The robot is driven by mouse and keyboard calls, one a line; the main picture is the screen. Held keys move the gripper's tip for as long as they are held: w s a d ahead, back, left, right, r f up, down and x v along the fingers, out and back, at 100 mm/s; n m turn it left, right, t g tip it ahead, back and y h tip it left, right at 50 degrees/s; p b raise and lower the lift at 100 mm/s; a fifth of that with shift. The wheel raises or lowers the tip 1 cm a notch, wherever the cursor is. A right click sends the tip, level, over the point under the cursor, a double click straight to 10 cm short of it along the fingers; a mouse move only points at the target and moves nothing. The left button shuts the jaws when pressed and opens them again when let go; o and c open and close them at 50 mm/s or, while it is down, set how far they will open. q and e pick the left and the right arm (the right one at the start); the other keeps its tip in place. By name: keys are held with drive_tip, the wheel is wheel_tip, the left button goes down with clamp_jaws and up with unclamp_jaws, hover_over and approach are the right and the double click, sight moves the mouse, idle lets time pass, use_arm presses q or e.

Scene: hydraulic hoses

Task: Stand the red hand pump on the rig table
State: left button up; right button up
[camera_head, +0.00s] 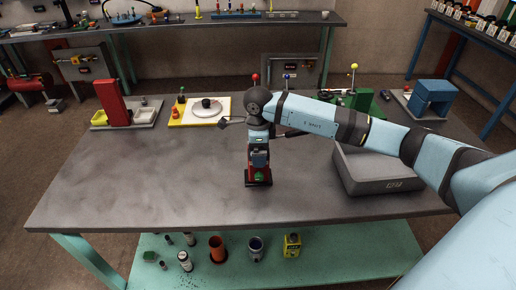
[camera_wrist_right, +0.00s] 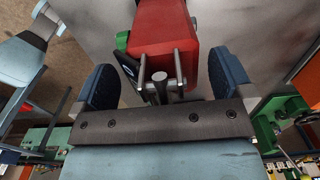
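The red hand pump (camera_head: 251,177) stands on the near middle of the rig table (camera_head: 120,180), below my right gripper (camera_head: 259,158). Its base appears to rest on the tabletop. In the right wrist view, its red body (camera_wrist_right: 172,25) and metal linkage (camera_wrist_right: 160,82) show, with a green part at its side. The two dark blue fingers of my right gripper (camera_wrist_right: 168,85) are apart, one on each side of the pump, with gaps visible. The arm and gripper hide the pump's upper part in the head view. My left gripper is not in view.
A grey bin (camera_head: 375,184) stands right of the pump. A red block (camera_head: 112,102), a yellow-edged board (camera_head: 180,122) and a blue block (camera_head: 432,98) stand farther back. The left front of the table is clear. Several cans and bottles sit on the lower shelf (camera_head: 345,255).

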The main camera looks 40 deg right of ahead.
wheel_tip(320, 180, up, 12)
drive_tip(key=shift+r+b, duration=0.2)
drive_tip(key=shift+b, duration=0.4)
idle(0.5)
